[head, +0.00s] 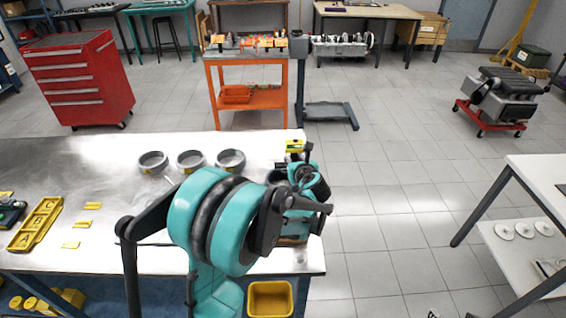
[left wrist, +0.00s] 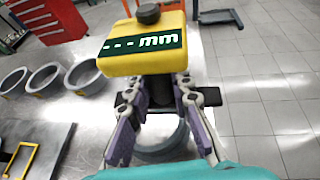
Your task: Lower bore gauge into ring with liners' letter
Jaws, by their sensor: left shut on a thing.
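The bore gauge (left wrist: 145,47) has a yellow head with a dark screen reading "--- mm" and a black knob on top. Its yellow head also shows in the head view (head: 294,146). My left gripper (left wrist: 160,90) is shut on its black stem. A grey metal ring (left wrist: 165,147) shows on the table below the gauge, partly hidden by it and the fingers. I cannot tell whether the gauge's lower end is inside this ring. Three more grey rings (head: 152,161), (head: 190,160), (head: 231,160) stand in a row to the left. My right gripper is not in view.
The steel table (head: 110,175) ends just right of my left gripper. A yellow tray (head: 36,222) and small yellow pieces (head: 92,206) lie at its left. A yellow bin (head: 270,299) is at the front. An orange cart (head: 249,98) and a red tool cabinet (head: 80,78) stand behind.

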